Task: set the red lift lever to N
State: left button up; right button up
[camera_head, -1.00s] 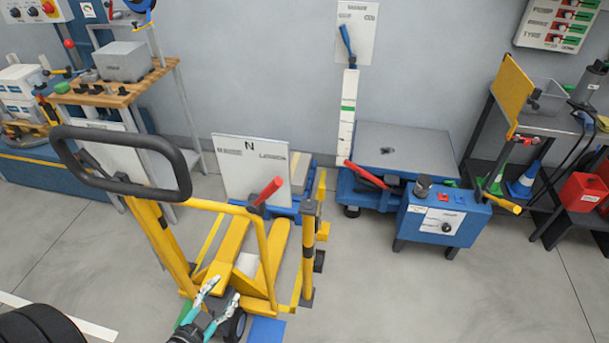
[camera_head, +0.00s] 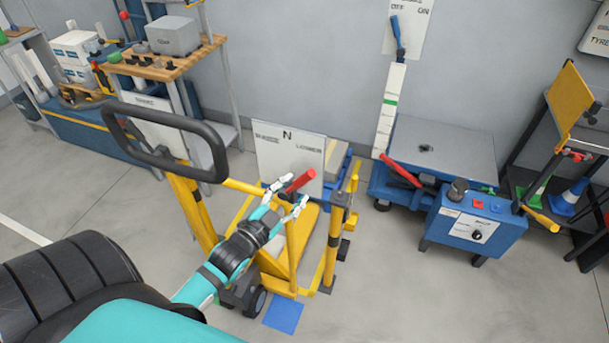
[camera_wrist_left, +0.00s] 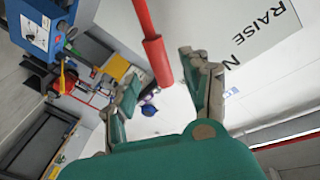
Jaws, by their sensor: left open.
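The red lift lever (camera_head: 300,181) is on the yellow pallet truck (camera_head: 192,212), in front of a white sign (camera_head: 268,150) marked N at the middle and LOWER at the right. The lever leans right, toward the LOWER side. My left gripper (camera_head: 287,196) is open at the lever, one finger on each side of its lower part in the picture. In the left wrist view the lever's red grip (camera_wrist_left: 157,58) shows between the open fingers (camera_wrist_left: 163,72); I cannot tell whether they touch it. My right gripper is out of view.
A black loop handle (camera_head: 165,120) rises left of the lever. A yellow post (camera_head: 336,235) stands close on its right. A blue lift table (camera_head: 470,222) with another red lever (camera_head: 402,171) is further right. Floor at the front right is clear.

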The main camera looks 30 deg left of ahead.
aim_at(301, 183)
pick_arm(q)
jog(key=w, duration=0.5)
jog(key=shift+w+p, duration=0.3)
grip_shut()
jog(key=shift+f, duration=0.1)
